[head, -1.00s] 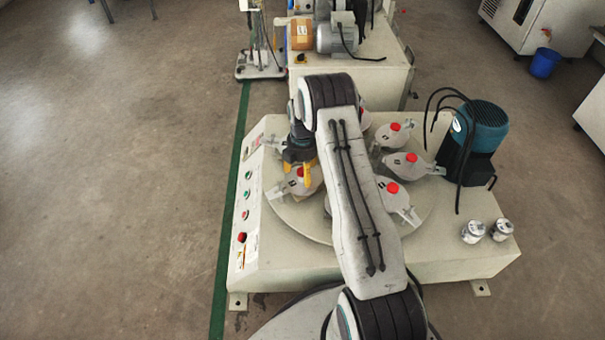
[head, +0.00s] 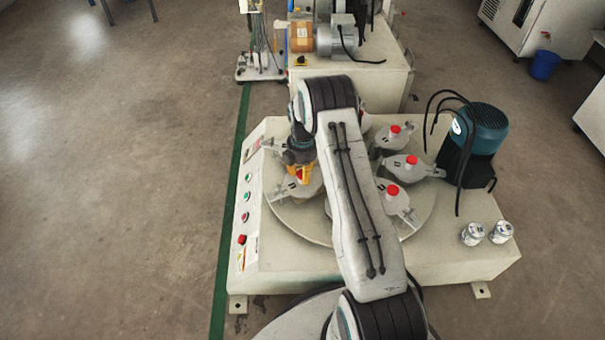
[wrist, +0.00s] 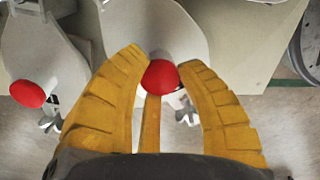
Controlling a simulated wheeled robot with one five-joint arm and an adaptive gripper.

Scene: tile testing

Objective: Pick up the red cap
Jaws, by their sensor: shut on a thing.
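A round red cap (wrist: 160,76) sits between the yellow fingertips in the wrist view. My gripper (wrist: 162,72) is shut on it, with one finger on each side and a third yellow finger below it. In the head view my gripper (head: 301,174) is over the grey holder (head: 310,189) at the left of the round turntable (head: 290,222), and its fingers mostly hide the cap. I cannot tell whether the cap still touches the holder. Another red cap (wrist: 28,93) is on a neighbouring holder at the left of the wrist view.
Other red-capped holders (head: 400,163) stand on the turntable to the right, partly behind my arm. A teal motor (head: 487,128) with black cables and two small metal cans (head: 473,233) are on the right of the machine. Buttons (head: 242,239) line its left edge.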

